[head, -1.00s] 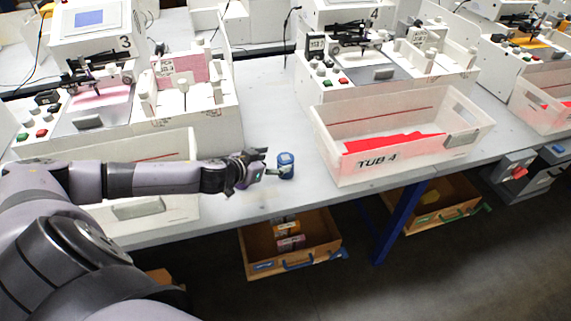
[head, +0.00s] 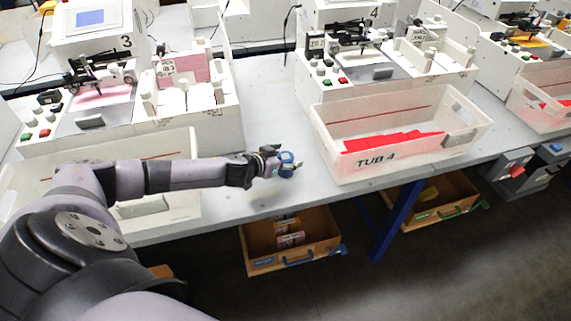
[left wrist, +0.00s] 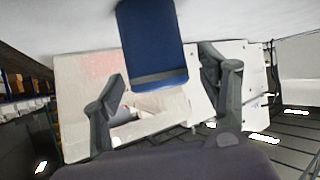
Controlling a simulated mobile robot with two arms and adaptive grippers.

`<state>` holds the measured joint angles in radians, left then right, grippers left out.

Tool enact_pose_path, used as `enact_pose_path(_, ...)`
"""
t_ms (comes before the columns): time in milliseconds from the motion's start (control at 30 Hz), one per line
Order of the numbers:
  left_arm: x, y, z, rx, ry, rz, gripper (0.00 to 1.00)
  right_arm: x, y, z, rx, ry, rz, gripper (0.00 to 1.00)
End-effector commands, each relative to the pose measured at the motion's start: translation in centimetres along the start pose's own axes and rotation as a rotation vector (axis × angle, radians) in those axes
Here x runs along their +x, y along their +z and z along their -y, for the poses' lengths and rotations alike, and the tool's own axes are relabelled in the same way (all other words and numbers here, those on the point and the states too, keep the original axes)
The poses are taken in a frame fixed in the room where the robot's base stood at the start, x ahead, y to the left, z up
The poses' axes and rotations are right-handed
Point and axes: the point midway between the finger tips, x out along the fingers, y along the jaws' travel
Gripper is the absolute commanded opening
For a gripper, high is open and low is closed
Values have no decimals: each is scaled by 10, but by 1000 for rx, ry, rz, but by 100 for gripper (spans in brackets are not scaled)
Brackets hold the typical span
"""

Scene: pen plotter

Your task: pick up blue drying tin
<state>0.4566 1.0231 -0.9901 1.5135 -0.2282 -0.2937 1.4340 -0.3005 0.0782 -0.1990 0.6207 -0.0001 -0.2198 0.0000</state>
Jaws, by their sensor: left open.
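The blue drying tin (head: 288,160) stands on the grey bench, left of the clear tub marked TUB 4. My left gripper (head: 276,162) reaches it from the left, and its fingers partly hide the tin in the head view. In the left wrist view, the tin (left wrist: 152,42) is a dark blue body with a grey band near one end. It shows between the two spread fingers of the open left gripper (left wrist: 163,68), with visible gaps on both sides. My right gripper is not in view.
TUB 4 (head: 335,168) holds red pieces close right of the tin. Plotter machine 3 (head: 200,125) is behind my arm; machine 4 (head: 315,85) is behind the tub. An open wooden drawer (head: 262,262) sticks out below the bench's front edge. Bare bench lies behind the tin.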

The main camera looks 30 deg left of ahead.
Motion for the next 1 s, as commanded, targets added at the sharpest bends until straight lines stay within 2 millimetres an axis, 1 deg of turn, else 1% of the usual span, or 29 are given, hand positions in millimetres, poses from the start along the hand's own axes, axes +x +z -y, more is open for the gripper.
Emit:
enact_pose_path(33,0,0,0,0,0,0,68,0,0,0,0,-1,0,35)
enact_pose_path(67,0,0,0,0,0,0,66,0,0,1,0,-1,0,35)
enact_pose_path(833,0,0,0,0,-1,0,14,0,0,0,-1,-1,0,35)
enact_pose_path(867,0,0,0,0,-1,0,13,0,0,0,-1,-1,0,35)
enact_pose_path(1000,0,-1,0,0,-1,-1,13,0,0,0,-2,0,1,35)
